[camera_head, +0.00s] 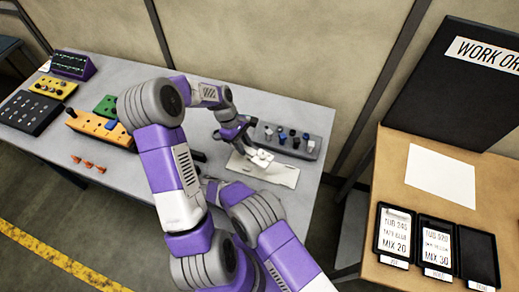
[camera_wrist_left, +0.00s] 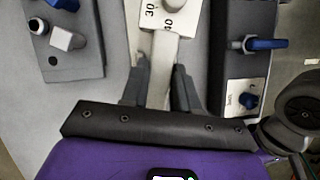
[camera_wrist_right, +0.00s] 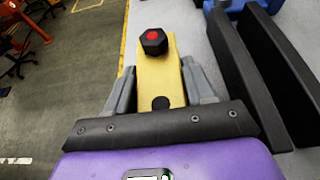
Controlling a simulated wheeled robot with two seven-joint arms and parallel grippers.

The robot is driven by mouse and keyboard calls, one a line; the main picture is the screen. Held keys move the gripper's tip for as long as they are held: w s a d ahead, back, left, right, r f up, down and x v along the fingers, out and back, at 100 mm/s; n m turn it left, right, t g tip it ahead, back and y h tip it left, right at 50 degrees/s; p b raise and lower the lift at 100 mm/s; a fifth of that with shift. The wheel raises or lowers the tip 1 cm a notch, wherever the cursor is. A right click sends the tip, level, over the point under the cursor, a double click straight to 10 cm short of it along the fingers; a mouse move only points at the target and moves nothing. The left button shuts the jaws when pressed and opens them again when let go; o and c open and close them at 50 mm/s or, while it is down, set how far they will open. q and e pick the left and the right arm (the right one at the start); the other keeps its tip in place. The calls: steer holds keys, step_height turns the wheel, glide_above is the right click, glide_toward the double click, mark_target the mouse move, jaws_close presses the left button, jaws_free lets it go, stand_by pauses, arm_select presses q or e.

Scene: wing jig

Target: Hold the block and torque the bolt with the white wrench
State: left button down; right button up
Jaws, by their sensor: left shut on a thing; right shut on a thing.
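The white wrench (camera_wrist_left: 158,60) lies between the fingers of my left gripper (camera_wrist_left: 158,88), which is shut on it. Its wide end carries the marks 30 and 40. In the head view the left gripper (camera_head: 246,150) holds the white wrench (camera_head: 261,158) above a pale plate (camera_head: 284,176) on the grey table. My right gripper (camera_wrist_right: 162,90) is shut on a yellow block (camera_wrist_right: 160,75). A black hexagonal bolt (camera_wrist_right: 153,43) with a red mark on its head stands at the block's far end. The wrench and bolt do not appear together in either wrist view. My arms hide the right gripper and block in the head view.
A grey rack (camera_head: 307,147) with several tools stands behind the wrench. An orange fixture (camera_head: 98,127), a green box (camera_head: 106,105) and several orange pieces (camera_head: 88,164) are on the table's left. A brown work-order desk (camera_head: 398,150) stands at the right.

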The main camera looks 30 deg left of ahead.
arm_select(q)
steer(key=s+a+r+m+g+y, duration=0.1)
steer(key=s+a+r+m, duration=0.1)
steer(key=s+a+m, duration=0.35)
steer(key=s+a+r+m+g, duration=0.1)
steer(key=s+a+m, duration=0.1)
steer(key=a, duration=0.7)
steer(key=s+a+r+m+g+y, duration=0.1)
steer(key=s+a+r+m+g, duration=0.2)
steer(key=a, duration=0.4)
steer(key=shift+m+t, duration=0.5)
steer(key=shift+m, duration=0.45)
steer(key=s, duration=0.4)
steer(key=s+f, duration=0.1)
steer(key=s, duration=0.4)
steer(key=s+f, duration=0.1)
steer(key=s, duration=0.3)
steer(key=shift+s+a+f, duration=0.1)
steer(key=shift+s+f, duration=0.1)
steer(key=s+d+f, duration=0.2)
steer(key=s, duration=0.4)
steer(key=s+d+f+m, duration=0.1)
steer(key=s+d+f, duration=0.1)
steer(key=s, duration=0.4)
steer(key=shift+d+f+y, duration=0.3)
steer(key=shift+d+y, duration=0.05)
steer(key=shift+y, duration=0.05)
steer(key=shift+f, duration=0.15)
steer(key=shift+f, duration=0.6)
steer(key=shift+m, duration=0.3)
